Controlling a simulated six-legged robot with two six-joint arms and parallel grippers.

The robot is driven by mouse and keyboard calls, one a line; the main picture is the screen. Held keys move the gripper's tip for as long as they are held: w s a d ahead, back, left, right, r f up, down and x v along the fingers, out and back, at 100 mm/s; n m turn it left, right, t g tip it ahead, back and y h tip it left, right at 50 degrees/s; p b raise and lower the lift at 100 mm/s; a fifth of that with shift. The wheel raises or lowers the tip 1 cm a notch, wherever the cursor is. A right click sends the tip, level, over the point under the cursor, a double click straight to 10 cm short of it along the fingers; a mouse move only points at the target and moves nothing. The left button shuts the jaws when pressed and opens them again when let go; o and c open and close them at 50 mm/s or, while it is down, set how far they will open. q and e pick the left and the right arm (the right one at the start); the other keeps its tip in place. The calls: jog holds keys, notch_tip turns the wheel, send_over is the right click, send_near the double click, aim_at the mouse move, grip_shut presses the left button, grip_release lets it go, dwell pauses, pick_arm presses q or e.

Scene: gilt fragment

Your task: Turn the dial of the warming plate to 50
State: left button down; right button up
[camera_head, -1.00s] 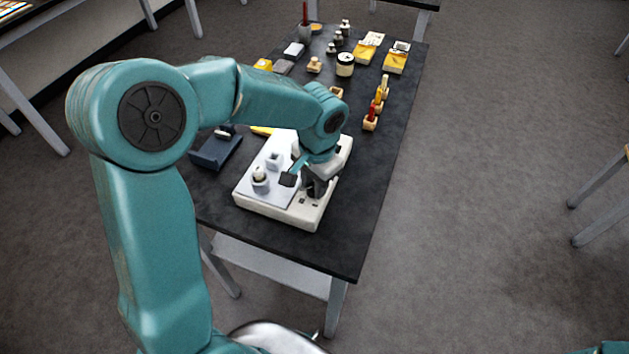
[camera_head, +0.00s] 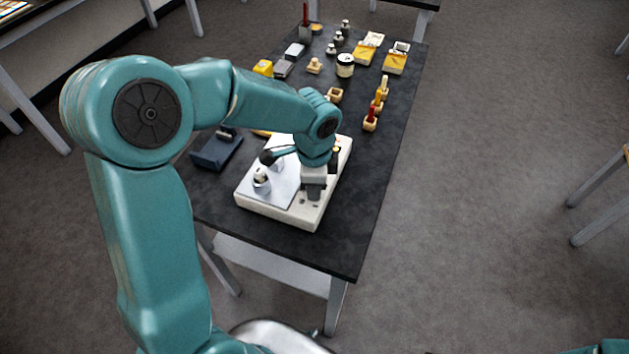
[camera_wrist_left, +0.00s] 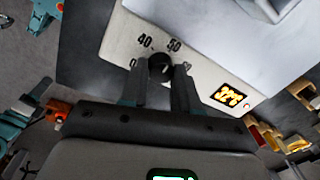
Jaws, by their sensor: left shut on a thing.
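The warming plate (camera_head: 277,212) is a cream box with a pale grey top, near the front end of the dark table. Its round black dial (camera_wrist_left: 160,61) shows in the left wrist view, with printed marks 40 and 50 above it and a partly hidden 0 at its left. My left gripper (camera_head: 313,192) points down at the plate's right part. Its fingers (camera_wrist_left: 161,75) are shut on the dial, one on each side. The dial's pointer cannot be made out. My right gripper is out of view.
A small white vessel (camera_head: 261,179) stands on the plate's top. A dark blue device (camera_head: 216,153) sits left of the plate. A red-and-wood piece (camera_head: 370,121), a jar (camera_head: 345,65) and several small boxes stand farther back. The table's right front is clear.

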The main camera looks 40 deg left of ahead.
pick_arm(q)
jog(key=shift+m, duration=0.4)
jog(key=c, duration=0.8)
grip_release()
jog(key=r, duration=1.1)
jog(key=s+r, duration=0.1)
jog(key=r, duration=0.4)
jog(key=shift+d+r+p, duration=0.2)
jog(key=shift+p, duration=0.1)
jog(key=shift+d, duration=0.1)
